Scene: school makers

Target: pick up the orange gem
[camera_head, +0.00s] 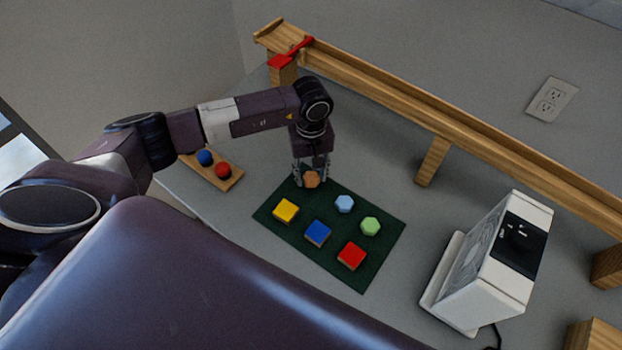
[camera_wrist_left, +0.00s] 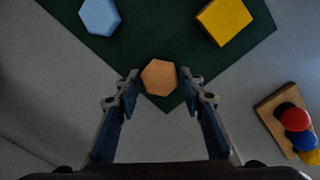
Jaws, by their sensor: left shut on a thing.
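The orange gem (camera_head: 312,179) is a small hexagonal piece at the far corner of the dark green mat (camera_head: 281,236). My left gripper (camera_head: 311,184) points down over that corner and is shut on the gem, one finger on each side. In the left wrist view the orange gem (camera_wrist_left: 159,77) sits between the fingertips of the left gripper (camera_wrist_left: 159,79). I cannot tell whether it touches the mat or is just above it. My right gripper is not in view.
Yellow (camera_head: 286,210), blue (camera_head: 317,232) and red (camera_head: 351,255) blocks and light blue (camera_head: 344,203) and green (camera_head: 370,226) gems lie on the mat. A wooden board (camera_head: 232,183) with balls is left, a wooden ramp (camera_head: 400,103) behind, a white machine (camera_head: 490,255) right.

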